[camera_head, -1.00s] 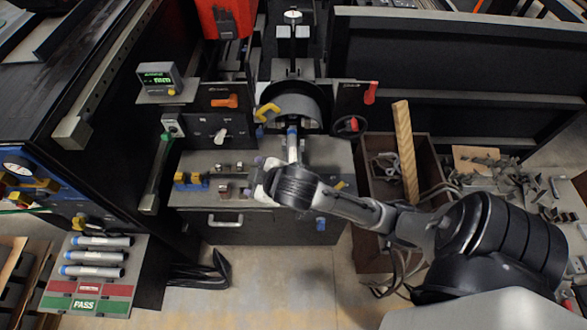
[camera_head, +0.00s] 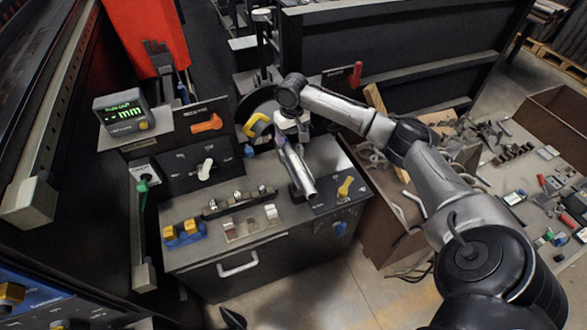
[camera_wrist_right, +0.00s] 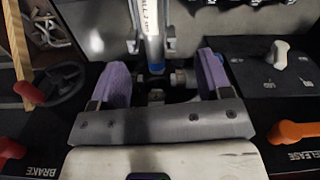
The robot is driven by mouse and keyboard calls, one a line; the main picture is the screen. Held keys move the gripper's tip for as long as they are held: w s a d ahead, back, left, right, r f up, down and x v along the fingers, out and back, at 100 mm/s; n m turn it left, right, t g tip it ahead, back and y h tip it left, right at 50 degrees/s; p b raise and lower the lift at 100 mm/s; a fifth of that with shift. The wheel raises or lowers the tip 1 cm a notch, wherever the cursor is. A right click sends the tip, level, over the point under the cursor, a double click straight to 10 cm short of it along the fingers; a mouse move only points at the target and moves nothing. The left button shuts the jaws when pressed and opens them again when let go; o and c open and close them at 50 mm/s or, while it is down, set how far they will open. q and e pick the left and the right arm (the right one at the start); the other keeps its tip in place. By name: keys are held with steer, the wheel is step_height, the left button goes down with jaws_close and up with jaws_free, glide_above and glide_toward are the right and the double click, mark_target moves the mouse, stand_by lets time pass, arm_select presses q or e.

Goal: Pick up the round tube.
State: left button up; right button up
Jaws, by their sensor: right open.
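The round tube (camera_head: 302,174) is a silvery cylinder above the bench top, its near end pointing down and right in the head view. In the right wrist view the tube (camera_wrist_right: 150,30) runs down from the top and ends in a blue band. My right gripper (camera_head: 287,136) is at the far end of the tube in the head view. In the wrist view its two purple pads (camera_wrist_right: 160,80) are wide apart, with the blue-banded end roughly between them and visible gaps on both sides. Whether the tube rests on a support is unclear. My left gripper is not in view.
A control panel with an orange lever (camera_head: 206,123) and a digital readout (camera_head: 124,112) stand farther left. Small blocks (camera_head: 245,223) sit on the bench. A brown crate (camera_head: 392,215) is at right.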

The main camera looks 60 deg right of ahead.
steer(key=d+m, duration=0.1)
steer(key=b, duration=0.1)
glide_above(296, 162)
step_height(296, 162, down, 7)
steer(key=shift+w+a+f, duration=0.1)
steer(key=shift+a+f, duration=0.05)
steer(key=shift+f, duration=0.65)
steer(key=shift+f+b, duration=0.7)
steer(key=shift+f, duration=1.9)
steer(key=c, duration=1.3)
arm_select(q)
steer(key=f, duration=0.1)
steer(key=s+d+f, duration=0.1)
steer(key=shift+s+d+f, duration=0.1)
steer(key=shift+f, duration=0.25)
arm_select(e)
steer(key=shift+r, duration=0.1)
jaws_close()
steer(key=shift+r, duration=0.1)
